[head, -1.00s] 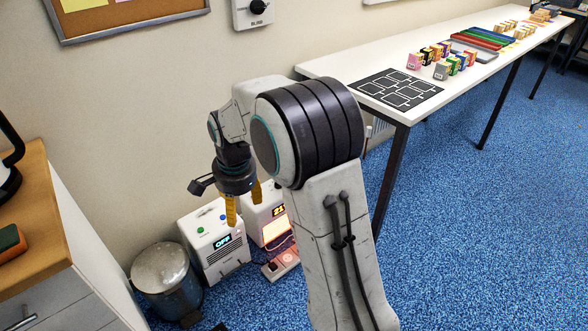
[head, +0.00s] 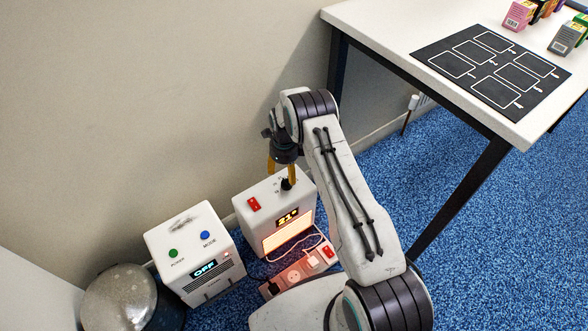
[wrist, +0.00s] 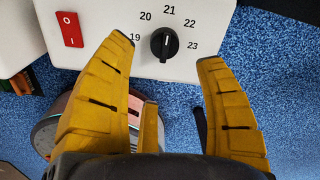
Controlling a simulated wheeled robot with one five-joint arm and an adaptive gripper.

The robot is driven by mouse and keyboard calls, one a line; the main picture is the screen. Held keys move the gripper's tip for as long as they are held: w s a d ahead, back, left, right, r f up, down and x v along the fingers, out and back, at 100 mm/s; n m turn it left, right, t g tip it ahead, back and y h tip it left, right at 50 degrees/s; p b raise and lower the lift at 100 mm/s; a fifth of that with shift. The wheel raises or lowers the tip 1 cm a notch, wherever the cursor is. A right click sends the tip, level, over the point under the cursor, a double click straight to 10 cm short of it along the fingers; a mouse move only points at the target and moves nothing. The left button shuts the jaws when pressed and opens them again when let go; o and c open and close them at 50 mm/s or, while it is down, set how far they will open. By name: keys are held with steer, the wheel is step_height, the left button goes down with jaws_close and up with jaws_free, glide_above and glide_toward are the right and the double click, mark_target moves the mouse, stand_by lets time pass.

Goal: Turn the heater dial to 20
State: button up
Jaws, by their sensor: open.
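The heater (head: 255,199) is a white box on the floor by the wall, with a lit orange front and a display (head: 287,217) that appears to read 21. Its black dial (wrist: 165,44) is on top, with numbers 19 to 23 around it; the dial's white mark points up, about at 21. My gripper (head: 281,172) is over the heater's top, pointing down. In the wrist view its yellow fingers are open on either side of the dial, apart from it, with nothing between them but the dial ahead. In the head view the gripper partly hides the dial.
A red rocker switch (wrist: 70,29) is left of the dial. A second white unit (head: 190,240), showing OFF, stands left of the heater. A metal bin (head: 120,298) is farther left. A power strip (head: 297,275) lies in front, and a table (head: 400,40) stands at right.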

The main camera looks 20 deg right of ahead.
mark_target(287, 181)
steer(key=shift+w+d+f+b, duration=0.15)
steer(key=shift+f+b, duration=0.4)
steer(key=shift+f, duration=1.5)
steer(key=shift+w+d+f+b, duration=0.1)
steer(key=shift+f+b, duration=0.4)
steer(key=shift+f, duration=1.5)
steer(key=c, duration=1.2)
